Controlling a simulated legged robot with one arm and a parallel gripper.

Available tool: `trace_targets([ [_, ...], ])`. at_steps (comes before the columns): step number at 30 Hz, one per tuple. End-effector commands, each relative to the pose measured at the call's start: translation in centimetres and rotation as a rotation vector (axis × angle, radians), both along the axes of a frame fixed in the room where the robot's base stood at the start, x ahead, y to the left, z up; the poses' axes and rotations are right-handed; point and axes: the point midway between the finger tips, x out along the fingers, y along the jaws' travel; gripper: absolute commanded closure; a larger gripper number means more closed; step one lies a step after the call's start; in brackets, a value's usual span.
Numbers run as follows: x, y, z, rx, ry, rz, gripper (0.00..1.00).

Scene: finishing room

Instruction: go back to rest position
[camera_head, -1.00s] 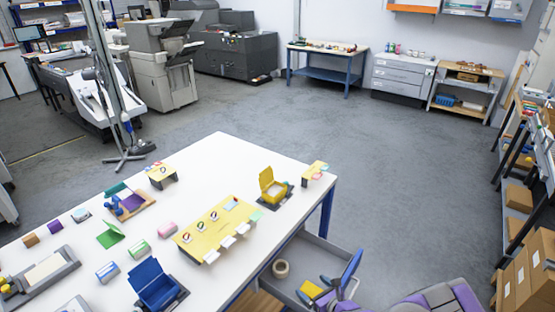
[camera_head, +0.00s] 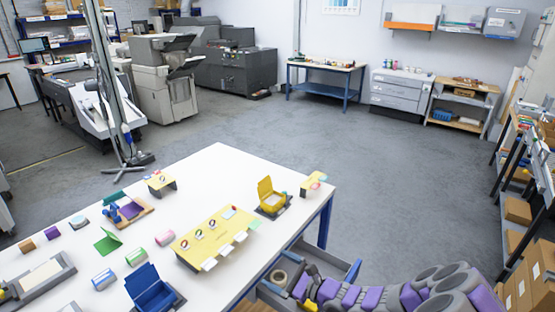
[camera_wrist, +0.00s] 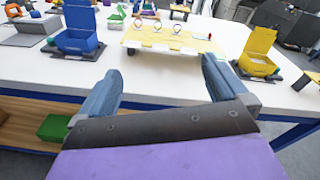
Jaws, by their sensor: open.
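My gripper (camera_wrist: 160,88) shows in the wrist view with its two blue fingers spread wide and nothing between them. It is in front of the white table's near edge (camera_wrist: 150,84), facing the tabletop. A yellow stand (camera_head: 214,236) with several rings lies ahead on the table (camera_head: 215,172). A blue open box (camera_head: 152,288) and a yellow open box (camera_head: 270,198) stand on either side of it.
Cardboard boxes (camera_head: 529,272) and shelving line the right side. The grey floor (camera_head: 400,170) beyond the table is clear.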

Motion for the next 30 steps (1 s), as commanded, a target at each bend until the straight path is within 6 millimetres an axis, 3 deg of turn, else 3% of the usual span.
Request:
trace_targets([
  [1,-0.8,1.4,2.2,-0.011,-0.063,0.067,0.00],
  [6,-5.5,5.9,8.0,-0.065,-0.245,0.306,0.00],
  [13,-13.6,9.2,12.2,-0.198,-0.450,0.620,0.00],
  [17,-18.5,9.6,12.9,-0.295,-0.540,0.794,0.00],
  [22,-24.3,8.6,12.3,-0.454,-0.624,1.006,0.00],
  [30,-31.5,3.4,9.7,-0.768,-0.673,1.298,0.00],
])
